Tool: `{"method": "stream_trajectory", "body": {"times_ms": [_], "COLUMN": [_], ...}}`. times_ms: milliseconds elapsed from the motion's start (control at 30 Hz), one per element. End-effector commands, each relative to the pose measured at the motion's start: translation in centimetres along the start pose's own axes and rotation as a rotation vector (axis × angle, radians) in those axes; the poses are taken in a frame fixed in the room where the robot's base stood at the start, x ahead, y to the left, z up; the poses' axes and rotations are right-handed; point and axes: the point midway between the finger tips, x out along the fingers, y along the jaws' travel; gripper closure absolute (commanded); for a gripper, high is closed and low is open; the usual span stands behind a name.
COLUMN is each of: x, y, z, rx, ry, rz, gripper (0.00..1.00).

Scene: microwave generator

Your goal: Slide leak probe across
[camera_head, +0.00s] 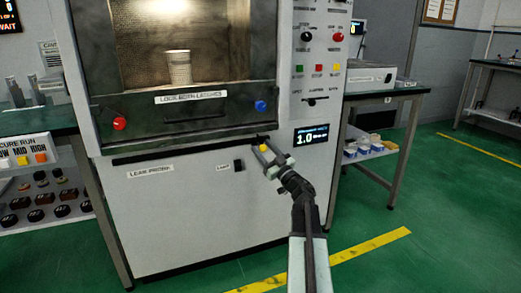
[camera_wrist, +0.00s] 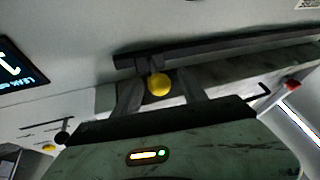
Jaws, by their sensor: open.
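The leak probe has a yellow knob (camera_head: 264,148) and sits at the right end of a dark horizontal rail (camera_head: 190,150) below the oven door. The knob also shows in the wrist view (camera_wrist: 159,85), in front of a dark block at the rail's end. My gripper (camera_head: 268,153) is at the knob. In the wrist view my gripper (camera_wrist: 160,92) has its two fingers apart, one on each side of the knob. Whether either finger touches it I cannot tell. The "LEAK PROBE" label (camera_head: 151,172) is under the rail's left part.
The closed-looking door (camera_head: 185,122) has a red knob (camera_head: 119,124) and a blue knob (camera_head: 261,105). A display (camera_head: 311,137) reading about 1.0 is close to the right of my gripper. A small dark switch (camera_head: 238,165) is below the rail. Tables stand left and right.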

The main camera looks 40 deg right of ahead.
Motion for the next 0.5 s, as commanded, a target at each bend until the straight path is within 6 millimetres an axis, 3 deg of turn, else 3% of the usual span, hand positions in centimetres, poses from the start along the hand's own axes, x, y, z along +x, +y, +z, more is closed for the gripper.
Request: {"method": "stream_trajectory", "body": {"times_ms": [300,500], "x": [-6.0,-7.0], "y": [-0.2,-0.1], "z": [0.4,0.2], "rx": [-0.001,0.001], "ry": [-0.001,0.000], "rz": [0.001,0.000], "gripper": [0.50,0.50]}}
